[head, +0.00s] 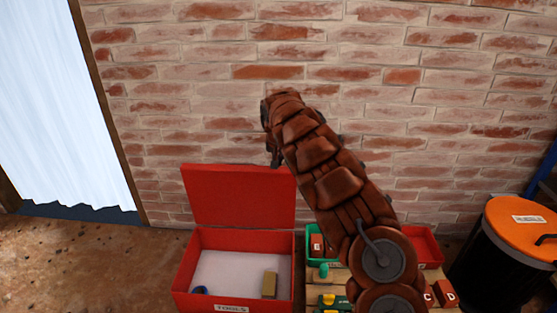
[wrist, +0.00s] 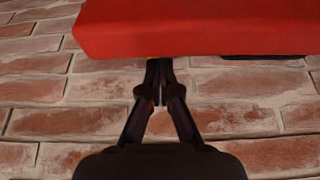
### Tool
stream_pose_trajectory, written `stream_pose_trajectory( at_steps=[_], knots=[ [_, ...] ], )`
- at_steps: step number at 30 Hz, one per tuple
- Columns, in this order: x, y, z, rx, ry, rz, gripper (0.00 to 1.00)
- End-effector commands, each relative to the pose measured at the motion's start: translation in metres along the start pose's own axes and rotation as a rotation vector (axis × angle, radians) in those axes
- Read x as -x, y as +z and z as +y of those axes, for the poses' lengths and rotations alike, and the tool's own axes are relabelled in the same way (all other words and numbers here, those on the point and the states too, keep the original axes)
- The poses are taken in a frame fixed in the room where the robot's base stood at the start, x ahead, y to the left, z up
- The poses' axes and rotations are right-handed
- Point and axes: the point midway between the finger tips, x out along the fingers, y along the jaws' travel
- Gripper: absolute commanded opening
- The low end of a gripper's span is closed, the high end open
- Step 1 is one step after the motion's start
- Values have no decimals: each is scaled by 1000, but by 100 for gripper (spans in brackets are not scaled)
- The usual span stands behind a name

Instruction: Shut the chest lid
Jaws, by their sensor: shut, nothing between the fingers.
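The red chest (head: 183,283) stands on the floor against the brick wall in the head view. Its front label reads "TOOLS". Its lid (head: 235,195) is open and stands about upright at the back. In the head view my gripper (head: 275,160) is by the lid's upper right edge, partly hidden behind my arm. In the wrist view my gripper (wrist: 160,66) is shut and empty, its tips near the edge of the red lid (wrist: 190,28). I cannot tell whether they touch it.
A pallet with a green bin (head: 313,256), a red bin (head: 431,248) and small items is right of the chest. A black barrel with an orange lid (head: 520,225) stands far right. A pale curtain (head: 60,100) hangs at left. Floor left of the chest is clear.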

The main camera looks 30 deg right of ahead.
Motion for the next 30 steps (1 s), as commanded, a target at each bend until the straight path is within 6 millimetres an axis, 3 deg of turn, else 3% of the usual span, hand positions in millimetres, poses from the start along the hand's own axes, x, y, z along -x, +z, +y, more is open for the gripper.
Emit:
stream_pose_trajectory(
  at_steps=[30],
  knots=[
    [4, 9, 11, -13, 9, 23, 0]
  ],
)
